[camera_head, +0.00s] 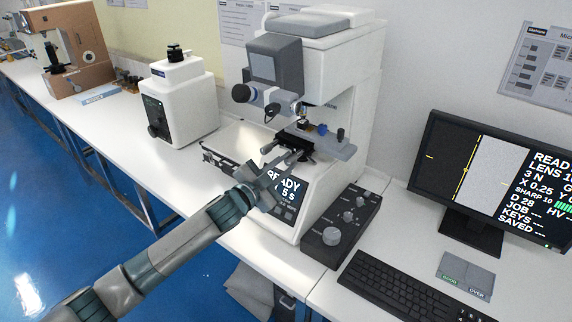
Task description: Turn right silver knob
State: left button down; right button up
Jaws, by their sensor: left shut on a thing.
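The white hardness tester (338,115) stands on the bench with a dark sample stage (318,143) under its head. My left gripper (288,158) comes in from the lower left, in front of the tester's lit screen. Its fingers are shut on the right silver knob at the front of the stage, and they mostly hide that knob. Another small silver knob (269,148) sticks out to the left of it, clear of my fingers. My right gripper is out of view.
A black control box (341,228) with silver dials stands right of the tester. A keyboard (405,289) and a monitor (476,170) are further right. A white instrument (180,100) stands to the left, with bare bench (124,122) before it.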

pick_arm(q)
jog(key=m, duration=0.5)
jog(key=shift+m, duration=0.3)
dwell(0.4)
jog(key=c, duration=1.6)
grip_release()
jog(key=shift+s, duration=0.1)
jog(key=shift+b+v, duration=0.3)
jog(key=shift+v, duration=0.6)
jog(key=shift+b+v, duration=2.3)
jog(key=shift+v, duration=5.45)
